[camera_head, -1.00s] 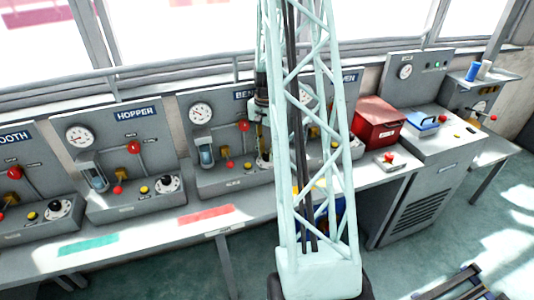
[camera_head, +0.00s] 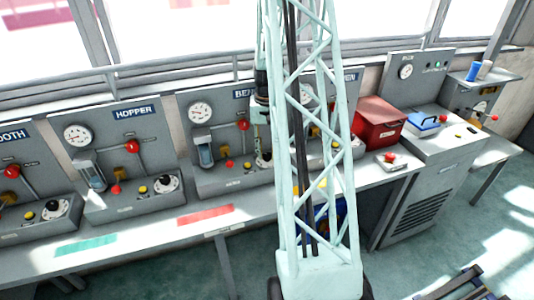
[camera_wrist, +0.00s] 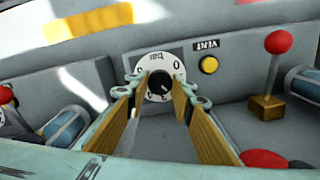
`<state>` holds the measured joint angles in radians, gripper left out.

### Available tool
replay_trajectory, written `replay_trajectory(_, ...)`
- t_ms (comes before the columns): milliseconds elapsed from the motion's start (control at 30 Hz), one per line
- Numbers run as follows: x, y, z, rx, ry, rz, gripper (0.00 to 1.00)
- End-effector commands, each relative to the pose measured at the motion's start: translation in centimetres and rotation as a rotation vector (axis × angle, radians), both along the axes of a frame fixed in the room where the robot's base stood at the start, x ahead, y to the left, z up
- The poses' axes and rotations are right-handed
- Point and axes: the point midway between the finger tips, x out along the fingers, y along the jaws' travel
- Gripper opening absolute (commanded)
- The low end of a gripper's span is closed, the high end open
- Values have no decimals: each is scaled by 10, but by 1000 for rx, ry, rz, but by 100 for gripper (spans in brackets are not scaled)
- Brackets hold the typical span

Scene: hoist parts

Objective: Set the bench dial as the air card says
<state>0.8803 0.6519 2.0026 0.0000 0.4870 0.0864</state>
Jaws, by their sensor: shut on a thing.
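The bench dial, a black knob (camera_wrist: 159,83) on a white round plate, is centred in the wrist view between my fingertips. My gripper (camera_wrist: 158,94) has tan-lined fingers closed on the knob's two sides. In the head view, the bench panel (camera_head: 228,180) is partly behind my pale lattice column, and its sign is cut off. The bench gauge (camera_head: 200,113) is white with a thin needle; its reading is too small to tell. I cannot make out an air card.
The hopper panel (camera_head: 118,160) stands left of the bench panel. In the wrist view a yellow button (camera_wrist: 208,64) and a red-knobbed lever (camera_wrist: 278,42) are right of the dial. A red box (camera_head: 377,126) and a blue-topped case (camera_head: 424,122) sit farther right.

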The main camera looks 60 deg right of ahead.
Motion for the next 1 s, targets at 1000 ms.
replay_trajectory(1000,0,0,0,0,0,39,36)
